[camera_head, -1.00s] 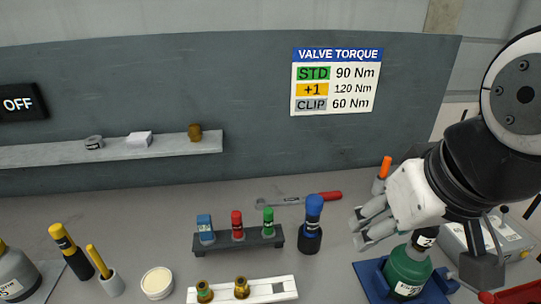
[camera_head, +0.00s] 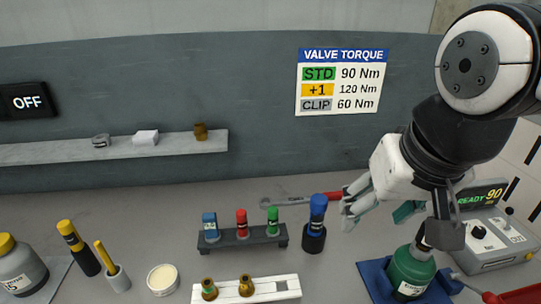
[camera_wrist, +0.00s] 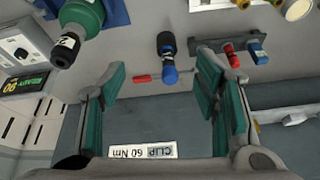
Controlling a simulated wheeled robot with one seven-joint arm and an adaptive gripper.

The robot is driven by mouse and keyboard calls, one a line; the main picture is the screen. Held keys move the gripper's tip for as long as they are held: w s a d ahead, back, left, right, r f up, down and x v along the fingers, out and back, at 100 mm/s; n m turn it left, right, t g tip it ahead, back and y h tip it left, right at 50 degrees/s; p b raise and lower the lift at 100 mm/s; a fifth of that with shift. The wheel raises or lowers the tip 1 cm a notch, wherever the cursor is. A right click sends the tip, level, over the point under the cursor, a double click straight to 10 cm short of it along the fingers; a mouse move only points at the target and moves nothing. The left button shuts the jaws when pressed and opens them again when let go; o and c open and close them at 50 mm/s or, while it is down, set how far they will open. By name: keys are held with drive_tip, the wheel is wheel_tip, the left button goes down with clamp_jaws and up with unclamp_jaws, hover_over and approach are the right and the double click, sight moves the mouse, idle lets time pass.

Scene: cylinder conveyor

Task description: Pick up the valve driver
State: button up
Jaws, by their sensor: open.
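A blue-topped tool (camera_head: 318,212) stands upright in a black cup on the bench, right of the small rack; I take it for the valve driver, though no label confirms this. It also shows in the wrist view (camera_wrist: 169,72), between the two fingers in the picture. My gripper (camera_head: 378,208) is to the right of the tool, apart from it. In the wrist view my gripper (camera_wrist: 166,76) has its teal-padded fingers spread wide, with nothing held.
A dark rack (camera_head: 243,240) of blue, red and green pieces stands left of the tool. A red-handled wrench (camera_head: 300,200) lies behind it. A green cylinder (camera_head: 411,271) in a blue holder and a controller reading READY 90 (camera_head: 489,240) are at right.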

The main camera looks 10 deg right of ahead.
drive_tip(key=w+a+f+m+g+h+p, duration=0.1)
drive_tip(key=w+a+f+m+g+h, duration=0.15)
drive_tip(key=w+m, duration=0.65)
drive_tip(key=m+h+p, duration=0.1)
drive_tip(key=m+h, duration=0.1)
drive_tip(key=m, duration=0.2)
approach(317, 217)
drive_tip(key=shift+g+y, duration=0.25)
drive_tip(key=shift+g, duration=0.3)
drive_tip(key=f, duration=0.2)
drive_tip(key=w+d+f, duration=0.1)
drive_tip(key=f, duration=0.1)
drive_tip(key=w+d+f+p, duration=0.1)
drive_tip(key=f, duration=0.1)
drive_tip(key=shift+w+d+f, duration=0.2)
drive_tip(key=shift+w, duration=0.05)
drive_tip(key=shift+w+d+p+x, duration=0.1)
drive_tip(key=shift+w+p+x, duration=0.15)
drive_tip(key=shift+x, duration=1.1)
drive_tip(key=shift+w+d+p+x, duration=0.15)
drive_tip(key=shift+p+x, duration=0.15)
drive_tip(key=shift+x, duration=1)
drive_tip(key=shift+r, duration=0.1)
clamp_jaws()
